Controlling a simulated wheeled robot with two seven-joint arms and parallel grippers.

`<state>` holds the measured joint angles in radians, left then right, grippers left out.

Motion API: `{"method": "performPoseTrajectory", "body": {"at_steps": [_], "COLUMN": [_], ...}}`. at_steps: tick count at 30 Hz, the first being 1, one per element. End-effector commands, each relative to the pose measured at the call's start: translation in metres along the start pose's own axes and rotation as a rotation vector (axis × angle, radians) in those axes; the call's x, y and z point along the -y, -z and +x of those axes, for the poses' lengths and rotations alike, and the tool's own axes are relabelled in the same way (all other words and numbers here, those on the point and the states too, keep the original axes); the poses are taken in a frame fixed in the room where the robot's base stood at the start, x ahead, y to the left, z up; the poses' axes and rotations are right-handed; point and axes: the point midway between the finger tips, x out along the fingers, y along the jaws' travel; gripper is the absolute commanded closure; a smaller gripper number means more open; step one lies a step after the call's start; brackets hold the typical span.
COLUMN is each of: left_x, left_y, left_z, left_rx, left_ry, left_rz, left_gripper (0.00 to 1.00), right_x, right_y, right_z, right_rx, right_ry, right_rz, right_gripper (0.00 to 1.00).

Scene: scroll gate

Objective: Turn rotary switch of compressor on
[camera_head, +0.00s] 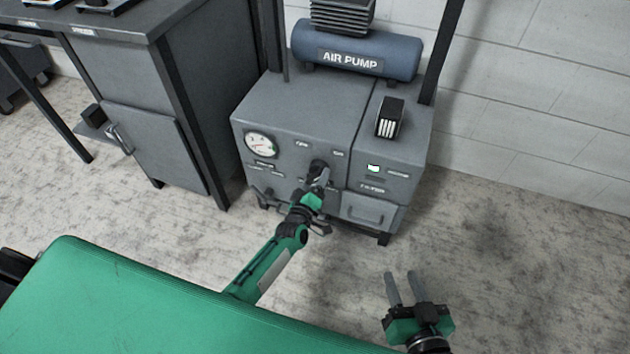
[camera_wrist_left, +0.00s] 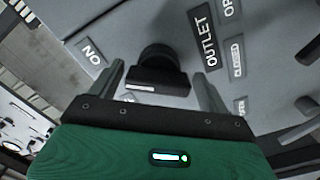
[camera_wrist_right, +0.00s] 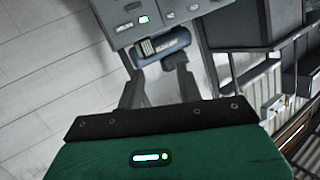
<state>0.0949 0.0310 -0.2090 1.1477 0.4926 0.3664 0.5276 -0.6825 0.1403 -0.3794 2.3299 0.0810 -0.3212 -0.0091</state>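The compressor (camera_head: 290,115) is a grey cabinet with a blue tank labelled AIR PUMP (camera_head: 352,58) on top. Its black rotary switch (camera_wrist_left: 158,72) shows in the left wrist view, between the fingers of my left gripper (camera_wrist_left: 165,95). The fingers are apart, one on each side of the knob, with gaps visible. In the head view my left gripper (camera_head: 318,178) is at the cabinet's front panel and partly covers the switch (camera_head: 319,165). My right gripper (camera_head: 404,290) is open and empty over the floor, right of the cabinet's front.
A round gauge (camera_head: 261,145) and a lit green indicator (camera_head: 373,168) are on the front panel. A dark grey workbench (camera_head: 150,110) stands left of the compressor. A white block wall (camera_head: 550,90) is behind. The floor at the right (camera_head: 520,260) is clear.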

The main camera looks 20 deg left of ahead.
Motion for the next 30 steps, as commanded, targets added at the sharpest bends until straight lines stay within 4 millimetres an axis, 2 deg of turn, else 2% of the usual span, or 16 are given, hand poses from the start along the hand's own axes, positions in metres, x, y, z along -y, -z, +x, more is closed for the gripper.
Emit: {"method": "performPoseTrajectory", "body": {"at_steps": [10,14,17,30], "left_x": [0.0,0.0,-0.001,-0.001], "left_y": [0.001,0.001,0.001,0.001], "left_z": [0.0,-0.009,-0.023,-0.111], "left_rx": [-0.001,0.0,0.001,0.0], "left_ry": [-0.001,0.0,0.001,0.001], "left_rz": [-0.002,-0.002,-0.002,-0.001], "left_gripper": [0.1,0.1,0.1,0.1], "right_x": [0.0,0.0,-0.003,-0.027], "right_y": [0.001,0.0,-0.003,-0.01], "right_z": [0.0,-0.001,-0.004,-0.015], "right_rx": [-0.001,0.017,0.073,0.289], "right_ry": [0.0,-0.002,-0.01,-0.071], "right_rz": [0.0,-0.001,-0.005,-0.031], "right_gripper": [0.64,0.64,0.64,0.64]}}
